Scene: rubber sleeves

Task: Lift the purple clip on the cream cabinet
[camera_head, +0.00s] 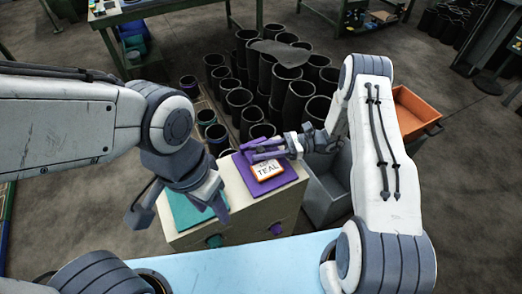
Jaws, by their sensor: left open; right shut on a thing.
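The cream cabinet (240,212) stands in the middle, with a teal pad (190,217) on its top left and a purple pad (288,178) on its top right. My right gripper (268,150) reaches in from the right over the back of the purple pad. It is shut on the slim purple clip (262,142), whose outline is partly hidden by the fingers. I cannot tell whether the clip is clear of the pad. An orange-edged card marked TEAL (266,171) lies on the purple pad just in front. My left gripper (182,208) is open and empty above the teal pad.
A teal knob (214,241) and a purple knob (276,228) are on the cabinet's front. Many black sleeves (292,95) stand behind it. A grey bin (328,195) is at its right, with an orange tray (412,110) beyond. A light blue surface (235,270) lies in front.

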